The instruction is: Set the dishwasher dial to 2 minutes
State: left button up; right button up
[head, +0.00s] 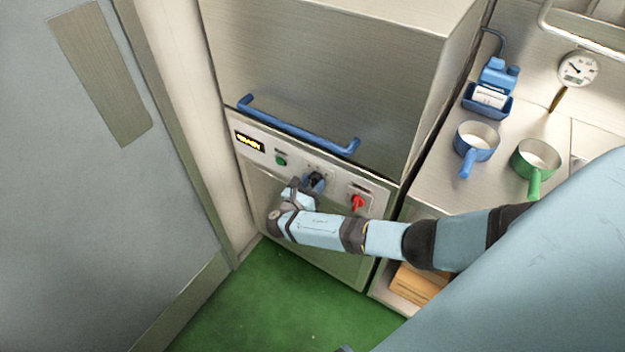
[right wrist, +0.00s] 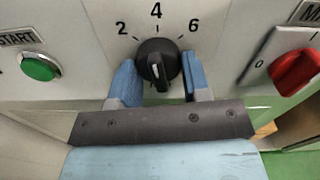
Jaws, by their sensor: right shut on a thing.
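The black dishwasher dial (right wrist: 158,60) is on the machine's front panel, with the numbers 2, 4 and 6 in an arc above it. It has a raised grip with a white mark; I cannot tell which number it points to. My right gripper (right wrist: 158,82) has one blue finger on each side of the dial and is shut on it. In the head view the dial (head: 316,180) is partly hidden by my right gripper (head: 303,189). My left gripper is not in view.
A green start button (right wrist: 40,67) is left of the dial and a red switch (right wrist: 296,72) right of it. A blue handle bar (head: 300,131) runs above the panel. A blue pan (head: 477,141) and a green pan (head: 536,160) stand on the right counter.

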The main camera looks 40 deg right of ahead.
jog(key=n+p, duration=0.4)
jog(key=shift+s+r+n+p, duration=0.1)
jog(key=shift+r+n+p, duration=0.1)
jog(key=shift+n+p, duration=0.2)
jog(key=shift+f+n+p, duration=0.1)
jog(key=shift+n+p, duration=0.5)
jog(key=shift+n, duration=0.6)
jog(key=o, duration=0.9)
